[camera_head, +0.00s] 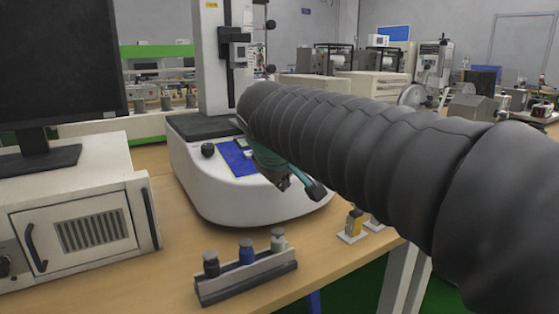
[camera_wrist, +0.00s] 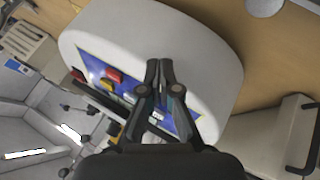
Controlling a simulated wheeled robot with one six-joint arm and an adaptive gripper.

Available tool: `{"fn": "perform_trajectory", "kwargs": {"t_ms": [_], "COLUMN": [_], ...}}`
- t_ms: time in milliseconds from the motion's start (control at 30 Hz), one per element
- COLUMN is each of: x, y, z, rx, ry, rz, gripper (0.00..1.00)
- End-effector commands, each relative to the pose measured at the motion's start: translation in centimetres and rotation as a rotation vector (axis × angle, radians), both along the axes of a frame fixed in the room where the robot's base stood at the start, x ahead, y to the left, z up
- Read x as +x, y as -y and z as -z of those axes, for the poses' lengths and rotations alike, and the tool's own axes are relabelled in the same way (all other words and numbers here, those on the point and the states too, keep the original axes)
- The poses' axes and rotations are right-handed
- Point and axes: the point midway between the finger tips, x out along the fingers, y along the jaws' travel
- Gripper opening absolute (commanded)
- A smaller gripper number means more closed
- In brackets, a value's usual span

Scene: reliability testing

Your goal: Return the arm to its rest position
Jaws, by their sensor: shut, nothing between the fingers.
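My arm in its dark ribbed sleeve (camera_head: 380,150) reaches across the head view from the right, out over the white base of a testing machine (camera_head: 235,190). In the wrist view my gripper (camera_wrist: 159,70) is shut, its two dark fingers together and nothing between them. It is in front of the machine's white base (camera_wrist: 205,45) and blue control panel (camera_wrist: 165,120). A red button (camera_wrist: 113,76) shows on the panel left of the fingers. The sleeve hides much of the gripper and the machine's right side in the head view.
A rack (camera_head: 248,276) with several small capped bottles stands near the front table edge. A yellow item (camera_head: 354,222) lies on a white plate right of it. A monitor (camera_head: 60,70) stands on a white cabinet (camera_head: 85,210) at left. Bare table (camera_head: 165,265) lies between cabinet and rack.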

Motion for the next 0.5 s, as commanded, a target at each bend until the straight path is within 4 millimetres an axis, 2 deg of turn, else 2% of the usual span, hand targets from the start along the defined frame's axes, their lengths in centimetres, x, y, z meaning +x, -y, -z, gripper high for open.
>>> {"fn": "perform_trajectory", "kwargs": {"t_ms": [33, 200, 500], "x": [-1.7, -7.7, -18.6], "y": [1.3, 4.9, 10.3], "z": [2.0, 8.3, 17.5], "rx": [0.043, 0.195, 0.421], "ry": [-0.038, -0.156, -0.276], "rz": [0.033, 0.16, 0.407], "gripper": [0.0, 0.0, 0.0]}}
